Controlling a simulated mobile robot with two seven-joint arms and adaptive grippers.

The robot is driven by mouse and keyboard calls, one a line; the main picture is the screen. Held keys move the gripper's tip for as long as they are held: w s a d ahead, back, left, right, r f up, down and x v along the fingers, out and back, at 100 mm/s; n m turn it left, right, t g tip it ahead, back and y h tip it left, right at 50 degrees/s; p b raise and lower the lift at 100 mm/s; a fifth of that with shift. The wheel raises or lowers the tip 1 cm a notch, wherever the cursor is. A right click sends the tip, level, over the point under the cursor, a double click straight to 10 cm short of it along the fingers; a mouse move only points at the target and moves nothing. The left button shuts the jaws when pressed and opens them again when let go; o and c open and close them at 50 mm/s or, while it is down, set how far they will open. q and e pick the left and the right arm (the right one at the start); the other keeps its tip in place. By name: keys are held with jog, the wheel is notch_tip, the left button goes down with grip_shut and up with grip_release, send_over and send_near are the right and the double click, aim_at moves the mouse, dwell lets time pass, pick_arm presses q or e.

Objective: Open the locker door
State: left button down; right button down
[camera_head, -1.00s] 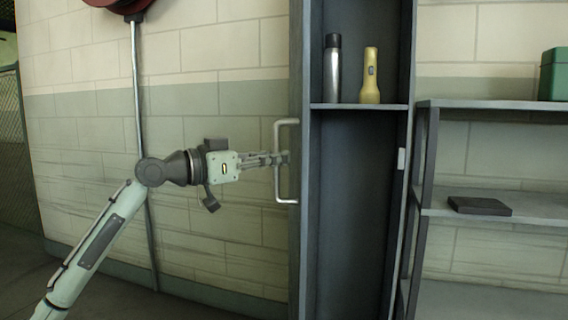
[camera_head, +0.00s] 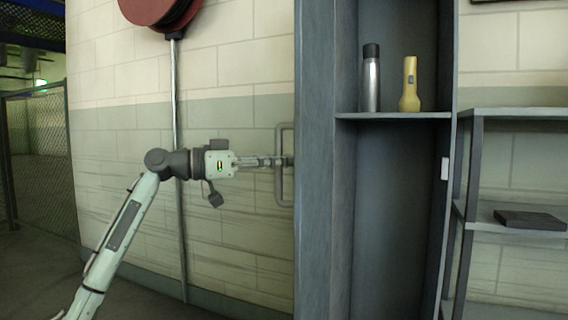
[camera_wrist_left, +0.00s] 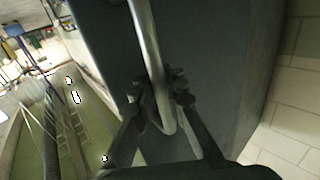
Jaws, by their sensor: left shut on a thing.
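The locker (camera_head: 395,200) stands open in the middle of the head view, with its dark inside showing. Its door (camera_head: 313,160) is swung out at the left side and seen nearly edge-on. A grey bar handle (camera_head: 284,197) is on the door's far left face. My left gripper (camera_head: 284,161) is shut on the handle. In the left wrist view the fingers (camera_wrist_left: 160,92) close around the metal bar (camera_wrist_left: 146,40) against the dark door panel (camera_wrist_left: 225,60). My right gripper is not in view.
A shelf rack (camera_head: 515,113) with a dark flat box (camera_head: 530,220) is close on the right. A red reel (camera_head: 158,10) hangs on the wall above a vertical pipe (camera_head: 174,100).

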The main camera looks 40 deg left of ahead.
pick_arm(q)
jog(key=shift+d+f, duration=0.15)
jog(key=c, duration=1.5)
grip_release()
jog(key=shift+s, duration=0.2)
jog(key=shift+c, duration=0.2)
jog(key=shift+s+a, duration=0.1)
jog(key=shift+a, duration=0.1)
jog(key=v, duration=1.1)
jog(key=shift+s+a, duration=0.2)
jog(key=shift+s, duration=0.15)
